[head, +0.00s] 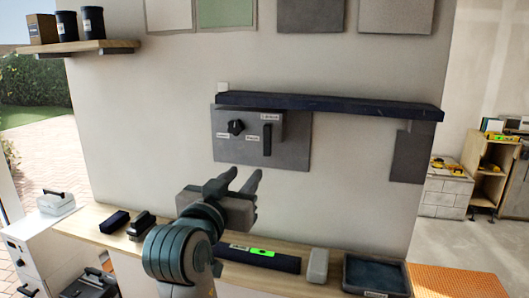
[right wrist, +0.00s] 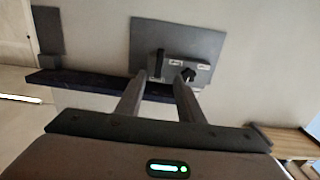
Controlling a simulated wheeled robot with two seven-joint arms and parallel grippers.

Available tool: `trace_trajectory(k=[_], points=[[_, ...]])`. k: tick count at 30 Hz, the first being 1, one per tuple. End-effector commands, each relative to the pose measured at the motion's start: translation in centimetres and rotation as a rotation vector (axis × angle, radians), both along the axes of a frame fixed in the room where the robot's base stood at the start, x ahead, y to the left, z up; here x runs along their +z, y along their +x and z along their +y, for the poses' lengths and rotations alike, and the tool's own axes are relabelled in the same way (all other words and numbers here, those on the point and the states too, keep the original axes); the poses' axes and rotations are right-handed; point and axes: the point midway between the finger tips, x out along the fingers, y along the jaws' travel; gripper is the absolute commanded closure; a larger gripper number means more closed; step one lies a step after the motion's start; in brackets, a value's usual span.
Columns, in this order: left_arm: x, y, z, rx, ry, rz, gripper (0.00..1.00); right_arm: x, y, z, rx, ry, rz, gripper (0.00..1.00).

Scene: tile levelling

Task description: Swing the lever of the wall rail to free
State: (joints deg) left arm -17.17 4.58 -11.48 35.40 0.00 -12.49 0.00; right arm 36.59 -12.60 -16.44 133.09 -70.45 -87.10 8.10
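The wall rail (head: 335,104) is a long dark navy bar running level across the wall. Under its left end is a grey panel (head: 225,153) with a black round knob (head: 236,127) and a black bar-shaped lever (head: 267,140) that hangs upright. Small white labels by them are too small to read. In the right wrist view, which is turned over, the lever (right wrist: 158,62) and knob (right wrist: 188,74) show beyond my fingertips. My right gripper (head: 245,175) is open and empty, below and in front of the panel, apart from the lever. My left gripper is out of view.
Below is a wooden counter (head: 90,222) with dark blocks, a long black level (head: 258,257) with a green light, a pale block (head: 317,266) and a dark tray (head: 377,275). A shelf (head: 80,48) with cans is upper left. The wall between gripper and panel looks clear.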

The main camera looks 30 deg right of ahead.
Motion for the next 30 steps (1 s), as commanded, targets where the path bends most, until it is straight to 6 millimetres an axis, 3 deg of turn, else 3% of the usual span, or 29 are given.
trace_trajectory(k=[16,30], points=[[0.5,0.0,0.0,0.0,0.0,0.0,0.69,0.1,0.8,-0.8,0.001,-0.002,0.002,0.66],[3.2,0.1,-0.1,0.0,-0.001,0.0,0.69,0.2,5.5,-6.5,-0.002,-0.005,0.005,0.66]])
